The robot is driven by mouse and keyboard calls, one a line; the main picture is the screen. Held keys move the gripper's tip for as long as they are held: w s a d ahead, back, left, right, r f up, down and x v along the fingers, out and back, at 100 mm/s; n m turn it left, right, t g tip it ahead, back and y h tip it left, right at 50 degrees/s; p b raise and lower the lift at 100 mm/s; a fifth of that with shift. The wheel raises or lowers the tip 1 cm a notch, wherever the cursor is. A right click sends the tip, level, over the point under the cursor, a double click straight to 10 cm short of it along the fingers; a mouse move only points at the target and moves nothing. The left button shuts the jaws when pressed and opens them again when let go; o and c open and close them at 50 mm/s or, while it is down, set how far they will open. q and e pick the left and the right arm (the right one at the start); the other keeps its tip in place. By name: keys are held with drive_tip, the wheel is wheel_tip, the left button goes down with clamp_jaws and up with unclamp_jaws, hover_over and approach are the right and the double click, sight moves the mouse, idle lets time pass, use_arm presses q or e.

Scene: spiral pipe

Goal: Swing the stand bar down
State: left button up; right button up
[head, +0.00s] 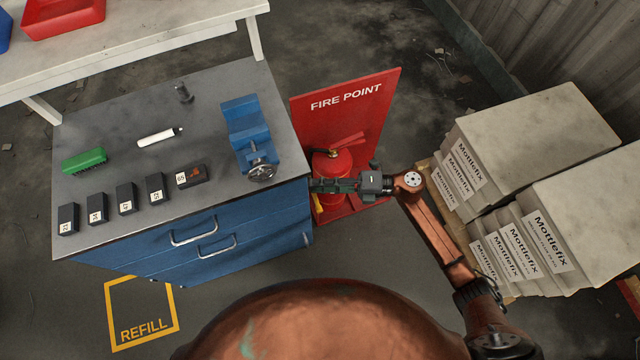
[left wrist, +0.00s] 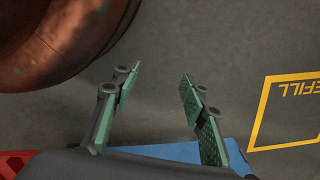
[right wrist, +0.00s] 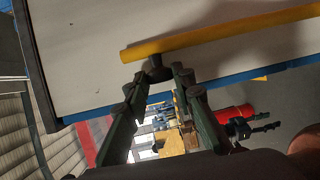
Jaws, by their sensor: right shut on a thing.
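A long yellow bar (right wrist: 220,34), which appears to be the stand bar, runs across the pale panel in the right wrist view, slightly tilted. A dark knob (right wrist: 158,68) sits at its lower edge near its left end. My right gripper (right wrist: 158,80) is shut on this knob. In the head view the right gripper (head: 320,186) reaches the right side of the blue workbench (head: 120,255); only a bit of yellow (head: 318,203) shows below it. My left gripper (left wrist: 157,79) is open and empty above the floor; it is outside the head view.
A red fire extinguisher (head: 333,172) and the fire point board (head: 372,110) stand right behind the right gripper. Stacked bags (head: 535,130) are at the right. A blue vise (head: 247,130) and small blocks are on the bench top. The floor by the refill mark (head: 143,312) is clear.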

use_arm(q)
drive_tip(key=shift+s+f, duration=0.1)
use_arm(e)
drive_tip(key=shift+d+f, duration=0.1)
drive_tip(key=shift+d, duration=0.1)
clamp_jaws()
